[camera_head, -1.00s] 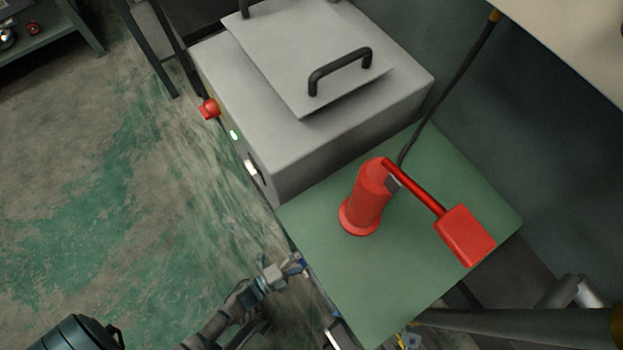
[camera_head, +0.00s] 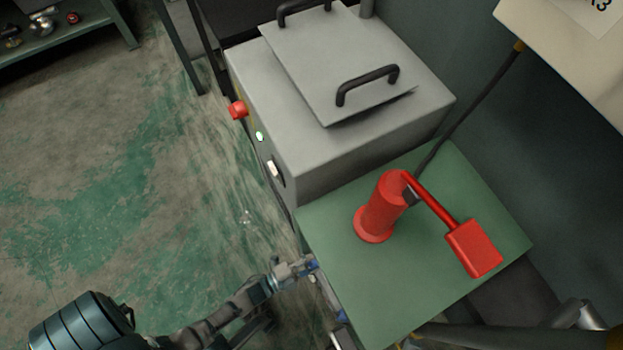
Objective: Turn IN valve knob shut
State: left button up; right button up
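No knob that I can surely name as the IN valve knob shows. A small blue part (camera_head: 313,265) is at the tip of my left gripper (camera_head: 303,268), beside the left edge of the green tabletop (camera_head: 375,300). Whether the blue part is held, touched or only behind the fingers cannot be told. The finger opening is too small to read. A grey limb, perhaps my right arm, comes in at the lower right, and its gripper cannot be made out.
A red cylinder (camera_head: 384,205) with a lever and red paddle (camera_head: 473,248) stands on the green tabletop. A grey box (camera_head: 340,155) behind has a lid with black handles and a red knob (camera_head: 238,110) on its left side. Open floor (camera_head: 150,190) lies left.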

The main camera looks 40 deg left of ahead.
pick_arm(q)
jog(key=o, duration=1.1)
jog(key=shift+f, duration=0.2)
jog(key=shift+r, duration=0.15)
